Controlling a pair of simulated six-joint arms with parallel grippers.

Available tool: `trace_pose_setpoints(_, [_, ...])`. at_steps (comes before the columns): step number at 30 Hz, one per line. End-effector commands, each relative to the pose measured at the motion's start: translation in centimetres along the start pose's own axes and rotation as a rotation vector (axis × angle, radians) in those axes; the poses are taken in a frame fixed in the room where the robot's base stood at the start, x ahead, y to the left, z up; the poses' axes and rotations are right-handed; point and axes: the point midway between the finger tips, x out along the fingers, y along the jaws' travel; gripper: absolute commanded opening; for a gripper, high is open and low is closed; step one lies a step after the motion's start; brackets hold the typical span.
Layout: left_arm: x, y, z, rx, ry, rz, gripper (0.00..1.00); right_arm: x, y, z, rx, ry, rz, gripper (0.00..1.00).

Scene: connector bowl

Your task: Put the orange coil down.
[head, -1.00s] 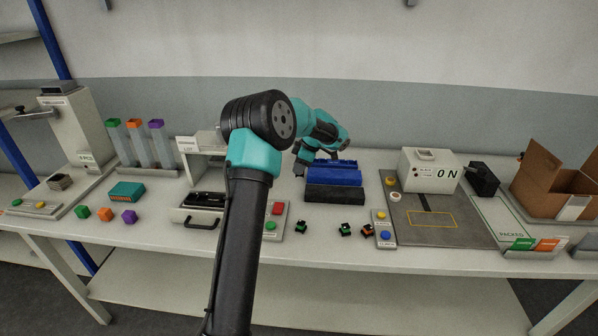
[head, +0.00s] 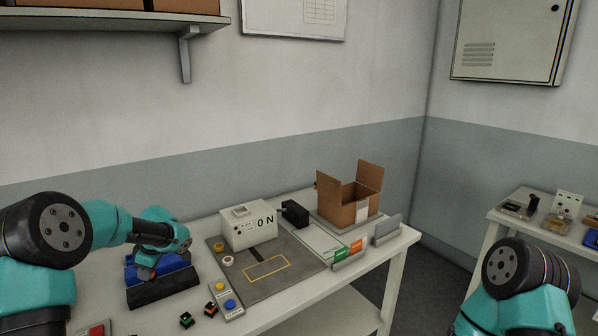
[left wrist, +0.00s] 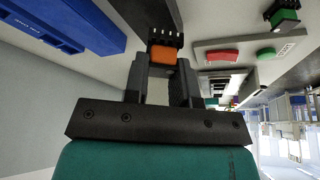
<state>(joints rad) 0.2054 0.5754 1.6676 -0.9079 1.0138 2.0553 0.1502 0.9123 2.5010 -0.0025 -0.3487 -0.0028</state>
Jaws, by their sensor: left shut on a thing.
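The orange coil (left wrist: 165,54), a small orange block with a black toothed part, sits between the fingertips of my left gripper in the left wrist view. My left gripper (left wrist: 164,68) is shut on it. In the head view my left gripper (head: 146,272) is over the blue bin and black tray area at the left, and the coil cannot be made out there. My right arm shows at the lower right of the head view, but its gripper is out of view.
The blue bin (head: 172,275) stands behind a black tray (head: 165,292). Small green-black (head: 186,320) and orange-black (head: 210,309) parts lie in front. A grey mat (head: 290,265) with a yellow outline, a white box (head: 248,231) and an open carton (head: 347,207) are to the right.

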Motion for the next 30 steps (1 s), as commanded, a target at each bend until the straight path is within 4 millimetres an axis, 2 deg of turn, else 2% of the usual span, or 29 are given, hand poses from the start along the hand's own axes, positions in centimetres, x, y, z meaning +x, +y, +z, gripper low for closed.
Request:
trace_pose_setpoints(1, [-0.8,0.2,2.5,0.108,-0.001,0.042,0.0,0.0,0.0,0.0,0.0,0.0,0.0,0.43])
trace_pose_setpoints(8, [-3.9,-0.3,12.7,0.57,-0.001,0.234,0.0,0.0,0.0,0.0,0.0,0.0,0.0,0.43])
trace_pose_setpoints(12, [-5.7,-1.9,18.7,0.837,-0.001,0.344,0.0,0.0,0.0,0.0,0.0,0.0,0.0,0.43])
trace_pose_setpoints(15, [-6.8,-3.5,22.5,1.01,-0.001,0.416,0.0,0.0,0.0,0.0,0.0,0.0,0.0,0.43])
trace_pose_setpoints(18, [-7.6,-5.1,25.6,1.15,-0.001,0.474,0.0,0.0,0.0,0.0,0.0,0.0,0.0,0.43])
trace_pose_setpoints(21, [-8.1,-6.4,27.5,1.242,-0.001,0.512,0.0,0.0,0.0,0.0,0.0,0.0,0.0,0.43])
trace_pose_setpoints(24, [-8.4,-7.0,28.5,1.289,0.0,0.533,0.0,0.0,0.0,0.0,0.0,0.0,0.0,0.43])
trace_pose_setpoints(30, [-8.5,-7.2,28.7,1.299,0.0,0.538,0.0,0.0,0.0,0.0,0.0,0.0,0.0,0.43])
